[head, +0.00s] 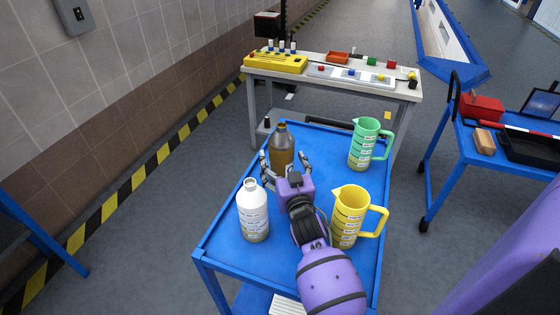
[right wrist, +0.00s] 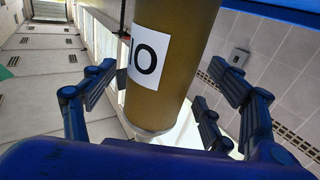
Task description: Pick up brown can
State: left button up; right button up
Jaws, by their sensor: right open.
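The brown can (head: 282,148) stands upright near the far left part of the blue table (head: 228,265), with a grey neck on top. My right gripper (head: 284,165) is open, its fingers spread on either side of the can's body. In the right wrist view the can (right wrist: 172,60) shows large between the open fingers (right wrist: 165,85), with a white label with dark characters. Gaps show between the fingers and the can on the right; whether the left fingers touch it I cannot tell. My left gripper is not in view.
A white bottle (head: 252,212) stands front left of the can. A yellow jug (head: 347,215) stands right of my right forearm, and a green jug (head: 363,143) at the far right. A grey workbench (head: 330,85) stands behind; another blue table (head: 470,160) is at right.

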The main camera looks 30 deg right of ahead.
aim_at(283, 131)
jog(key=shift+x, duration=0.95)
jog(key=shift+w, duration=0.15)
jog(key=c, duration=1.7)
jog(key=shift+r, duration=0.1)
jog(key=shift+c, duration=0.4)
notch_tip(283, 131, up, 10)
jog(key=shift+p, duration=0.4)
